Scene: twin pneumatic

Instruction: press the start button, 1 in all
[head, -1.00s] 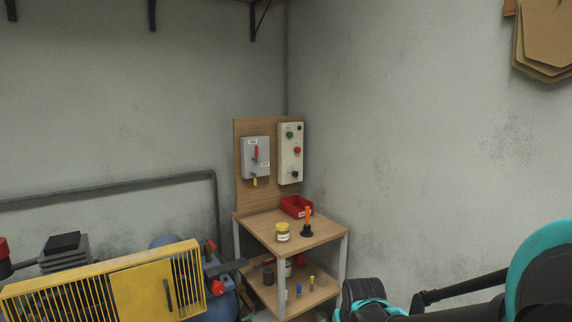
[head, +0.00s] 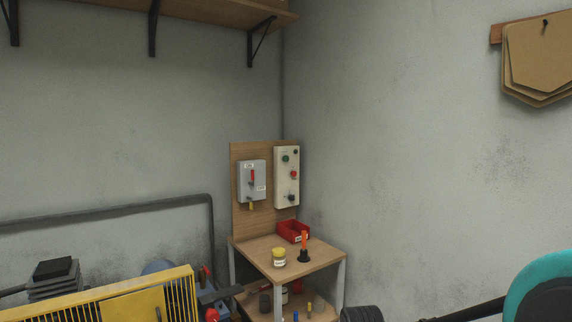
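A cream control box (head: 287,178) is fixed to a wooden backboard in the corner, above a small wooden stand. It carries a green button (head: 285,158), a red button (head: 294,174) and a dark knob (head: 292,197). The labels are too small to read, so the green button is only the likely start button. My arm shows in part at the lower right, in black and teal, well to the right of the box and apart from it. My gripper's fingers are not in view.
A grey switch box (head: 251,180) with a red lever is left of the control box. The wooden stand (head: 322,257) below holds a yellow-lidded jar (head: 279,257), an orange-and-black tool (head: 304,247) and a red bin (head: 293,231). A yellow guard (head: 90,306) fills the lower left. A shelf hangs above.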

